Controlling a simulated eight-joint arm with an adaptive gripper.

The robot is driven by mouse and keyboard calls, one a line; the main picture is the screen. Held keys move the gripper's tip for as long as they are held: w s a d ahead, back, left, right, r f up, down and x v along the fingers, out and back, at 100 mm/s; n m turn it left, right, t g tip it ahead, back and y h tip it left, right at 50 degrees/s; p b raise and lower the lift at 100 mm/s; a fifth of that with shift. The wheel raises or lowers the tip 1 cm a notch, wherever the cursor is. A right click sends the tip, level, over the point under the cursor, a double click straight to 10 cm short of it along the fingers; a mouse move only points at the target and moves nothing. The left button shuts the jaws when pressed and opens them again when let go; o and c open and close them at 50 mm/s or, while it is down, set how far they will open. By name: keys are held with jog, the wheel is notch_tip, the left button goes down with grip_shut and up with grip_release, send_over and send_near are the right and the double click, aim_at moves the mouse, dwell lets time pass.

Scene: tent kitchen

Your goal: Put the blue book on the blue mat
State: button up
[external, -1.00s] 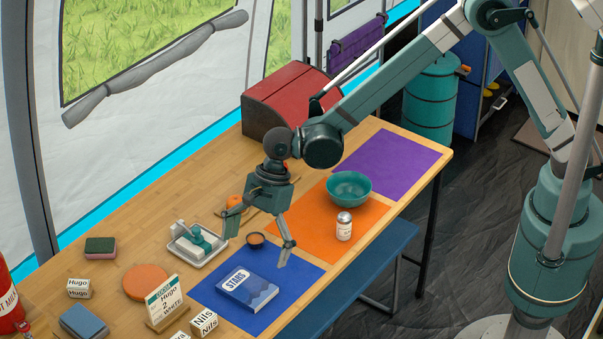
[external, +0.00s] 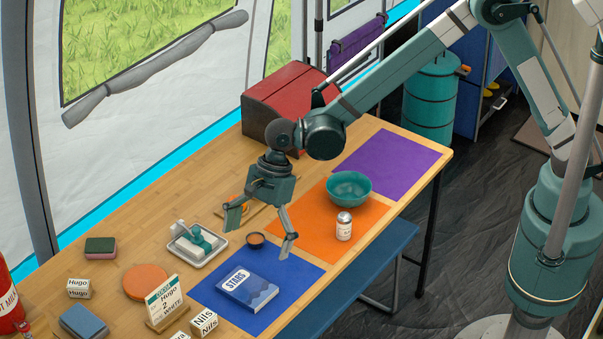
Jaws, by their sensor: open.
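The blue book (external: 248,291), with "STARS" on its cover, lies flat on the blue mat (external: 293,272) on the wooden table. It rests within the mat's area, towards its left part. My gripper (external: 259,235) is open and empty. The gripper does not touch the book. How high the fingertips are above the table is hard to tell.
An orange mat (external: 310,229) holds a teal bowl (external: 349,188) and a shaker (external: 344,226). A purple mat (external: 395,160) is bare. A white tray (external: 197,245), a sign (external: 166,302), name blocks (external: 203,321) and an orange disc (external: 146,281) stand left of the book. A red box (external: 290,102) is at the back.

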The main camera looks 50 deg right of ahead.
jog(key=shift+d, duration=0.1)
jog(key=d+r+n+t, duration=0.1)
jog(key=d+r+n, duration=0.2)
jog(key=d+r, duration=0.65)
jog(key=d+r+n+t+h, duration=0.15)
jog(key=d+r, duration=0.25)
jog(key=d, duration=1)
jog(key=d+r+n+t+y, duration=0.1)
jog(key=d+r+n, duration=0.2)
jog(key=d+r, duration=0.65)
jog(key=s+d+n+t+h, duration=0.15)
jog(key=s+d, duration=0.25)
jog(key=d, duration=0.6)
jog(key=s+d+n+t, duration=0.1)
jog(key=s+d+n, duration=0.3)
jog(key=d, duration=0.6)
jog(key=s+d+f+n+h, duration=0.1)
jog(key=s+d+n, duration=0.1)
jog(key=s+d, duration=0.4)
jog(key=s+d+f+n+t+h, duration=0.1)
jog(key=s+d+n, duration=0.2)
jog(key=s+d, duration=0.4)
jog(key=shift+d+h, duration=0.3)
jog(key=shift+d, duration=0.05)
